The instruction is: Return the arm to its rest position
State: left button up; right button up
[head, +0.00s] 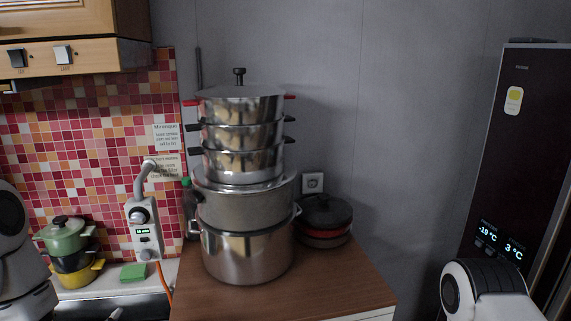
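No gripper shows in the head view. A white and black link of my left arm shows at the left edge, and a white and black link of my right arm shows at the bottom right. Neither hand nor fingertips are visible, so what they hold cannot be seen. No utensil rail is clearly visible.
A tall stack of steel pots (245,190) stands on a brown wooden counter (340,290). Small coloured pots (66,237) and a green sponge (133,272) are at left. A dark fridge (520,150) stands right.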

pick_arm(q)
jog(key=s+d+f+n+g+h, duration=0.25)
jog(key=s+d+f+g, duration=0.35)
jog(key=f, duration=0.5)
jog(key=s+d+f+n+g+h, duration=0.1)
jog(key=s+f+n+g, duration=0.3)
jog(key=s+f, duration=0.6)
jog(key=s+d+f+n+g, duration=0.2)
jog(key=s+f+g, duration=0.4)
jog(key=s, duration=0.4)
notch_tip(320, 180, down, 14)
jog(key=b, duration=1.4)
jog(key=shift+w+a, duration=0.15)
jog(key=shift+a, duration=0.1)
pick_arm(e)
notch_tip(320, 180, down, 14)
jog(key=shift+f, duration=0.15)
pick_arm(q)
jog(key=shift+r+y, duration=0.1)
jog(key=shift+y, duration=0.15)
